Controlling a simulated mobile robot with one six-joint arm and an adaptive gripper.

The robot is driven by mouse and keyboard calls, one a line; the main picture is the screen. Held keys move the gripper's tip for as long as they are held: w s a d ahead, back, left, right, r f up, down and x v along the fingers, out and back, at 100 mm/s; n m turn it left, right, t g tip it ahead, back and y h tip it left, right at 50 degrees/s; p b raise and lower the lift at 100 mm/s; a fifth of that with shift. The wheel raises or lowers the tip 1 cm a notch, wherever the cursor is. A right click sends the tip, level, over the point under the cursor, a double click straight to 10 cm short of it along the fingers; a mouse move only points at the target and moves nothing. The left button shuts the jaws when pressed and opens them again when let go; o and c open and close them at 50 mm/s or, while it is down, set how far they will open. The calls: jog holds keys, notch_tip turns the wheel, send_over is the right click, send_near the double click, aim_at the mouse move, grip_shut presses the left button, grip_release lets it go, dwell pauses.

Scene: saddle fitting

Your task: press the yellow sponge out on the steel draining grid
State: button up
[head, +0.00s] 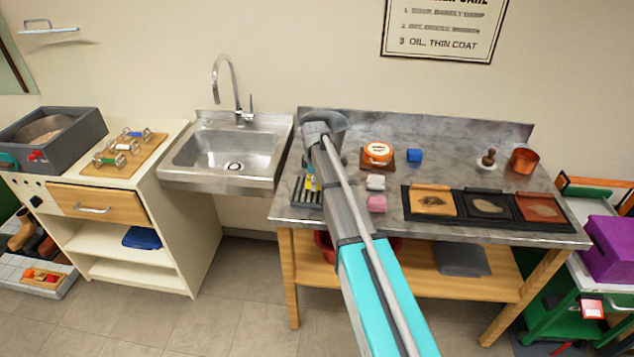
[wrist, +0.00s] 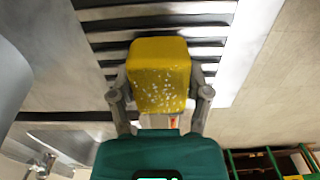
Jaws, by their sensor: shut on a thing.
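The yellow sponge (wrist: 158,75) is in the middle of the wrist view, between the two fingers of my gripper (wrist: 160,90), which is shut on it. Pale specks show on its near face. The steel draining grid (wrist: 205,35) lies behind the sponge, its bars running across the picture. Whether the sponge touches the bars I cannot tell. In the head view the draining grid (head: 304,196) is at the left end of the steel table. Only a little of the yellow sponge (head: 310,183) shows there, as my arm hides most of it and the gripper.
A sink (head: 233,153) stands left of the table.

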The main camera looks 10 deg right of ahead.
jog(key=shift+s+f+b, duration=0.1)
jog(key=shift+f+b, duration=0.45)
dwell(1.9)
jog(key=shift+r, duration=0.15)
jog(key=shift+r+p, duration=3.4)
jog(key=shift+p, duration=0.15)
